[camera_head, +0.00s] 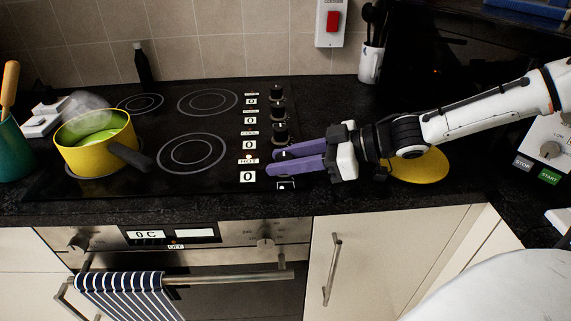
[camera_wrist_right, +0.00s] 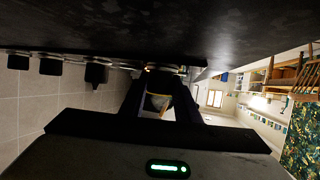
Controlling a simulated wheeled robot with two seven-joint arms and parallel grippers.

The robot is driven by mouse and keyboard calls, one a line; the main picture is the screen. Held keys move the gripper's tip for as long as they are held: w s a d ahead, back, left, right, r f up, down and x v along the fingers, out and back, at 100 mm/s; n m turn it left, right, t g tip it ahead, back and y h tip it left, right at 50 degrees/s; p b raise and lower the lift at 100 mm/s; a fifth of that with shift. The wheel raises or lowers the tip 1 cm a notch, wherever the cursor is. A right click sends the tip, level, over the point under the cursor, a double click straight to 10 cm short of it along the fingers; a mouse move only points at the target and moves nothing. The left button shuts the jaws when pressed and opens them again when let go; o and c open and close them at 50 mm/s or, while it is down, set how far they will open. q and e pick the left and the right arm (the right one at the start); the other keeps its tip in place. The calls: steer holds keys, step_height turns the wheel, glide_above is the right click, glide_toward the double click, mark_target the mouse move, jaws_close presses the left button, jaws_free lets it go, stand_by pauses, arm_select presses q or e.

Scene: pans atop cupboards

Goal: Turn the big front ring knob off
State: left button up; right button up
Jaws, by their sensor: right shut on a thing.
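A row of black knobs (camera_head: 280,132) runs along the right side of the black glass hob (camera_head: 225,130). The displays beside them read 0, and a HOT label shows above the front one. My right gripper (camera_head: 275,162), with purple fingers, reaches in from the right at the front end of the row. It is shut on the front knob, which is mostly hidden by the fingers. In the right wrist view the fingers (camera_wrist_right: 160,80) meet the hob's dark surface. The front right ring (camera_head: 191,153) is bare. My left gripper is not in view.
A steaming yellow pan (camera_head: 97,143) with green contents sits on the front left ring, its black handle pointing right. A yellow disc (camera_head: 420,168) lies beneath my right arm. A utensil holder (camera_head: 371,64) stands behind. A striped towel (camera_head: 128,294) hangs on the oven handle.

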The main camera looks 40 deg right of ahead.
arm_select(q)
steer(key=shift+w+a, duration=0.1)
arm_select(e)
steer(key=shift+w+r+n, duration=0.2)
steer(key=shift+r+n, duration=0.1)
steer(key=shift+r, duration=0.1)
steer(key=o, duration=1.1)
steer(key=shift+a, duration=0.15)
steer(key=shift+c, duration=0.2)
steer(key=shift+f, duration=0.2)
steer(key=shift+s, duration=0.1)
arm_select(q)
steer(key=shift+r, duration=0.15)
arm_select(e)
steer(key=shift+s+d+r, duration=0.2)
steer(key=shift+d, duration=0.1)
steer(key=p+v, duration=0.4)
steer(key=v, duration=0.4)
steer(key=shift+s+d+r, duration=0.1)
steer(key=shift+d, duration=0.25)
steer(key=shift+s+d+r, duration=0.15)
steer(key=shift+s+d, duration=0.15)
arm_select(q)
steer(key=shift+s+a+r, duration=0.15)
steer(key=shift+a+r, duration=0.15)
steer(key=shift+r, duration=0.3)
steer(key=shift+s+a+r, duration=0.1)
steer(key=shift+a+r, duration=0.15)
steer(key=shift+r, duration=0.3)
